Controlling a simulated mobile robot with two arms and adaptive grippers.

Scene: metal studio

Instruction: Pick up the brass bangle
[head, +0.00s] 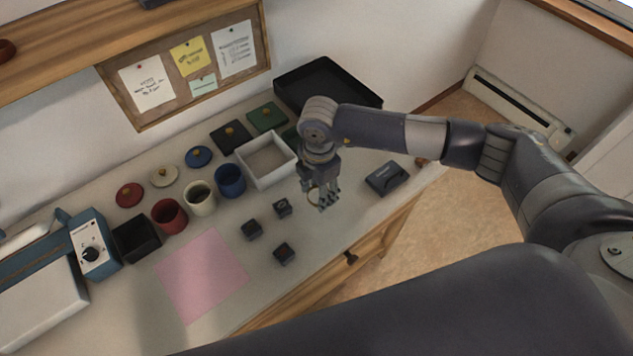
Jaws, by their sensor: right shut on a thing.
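My right gripper (325,204) points down above the right part of the workbench, with its fingers shut on the brass bangle (313,193). Only a thin brass-coloured curve of the bangle shows at the fingers; the rest is hidden or too small to make out. I cannot tell how far the bangle is from the bench top. My left gripper is not in view.
Small dark blocks (284,252) lie left of and below the gripper. A white tray (268,180) stands to its left, a dark box (387,178) to its right, and a large black tray (365,98) behind. A pink sheet (202,276) lies clear at the front.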

